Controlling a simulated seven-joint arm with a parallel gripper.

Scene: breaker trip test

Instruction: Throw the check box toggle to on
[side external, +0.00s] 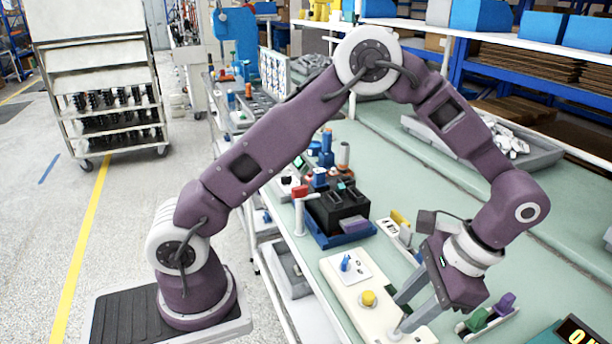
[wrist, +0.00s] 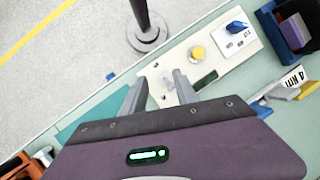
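The check box (side external: 340,275) is a long cream panel on the bench, with a yellow round button (side external: 368,298) and a blue knob (side external: 346,262) on a white plate. In the wrist view the panel (wrist: 178,59) also shows the yellow button (wrist: 198,54) and the blue knob (wrist: 237,27). My gripper (side external: 402,314) points down over the panel's near end. Its two fingers are apart in the wrist view (wrist: 161,76). A small metallic part, likely the toggle (wrist: 166,84), shows between the fingers; its lever position and any contact are unclear.
A black box in a blue tray (side external: 335,238) stands behind the panel. A grey bin of white parts (side external: 520,150) sits farther back.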

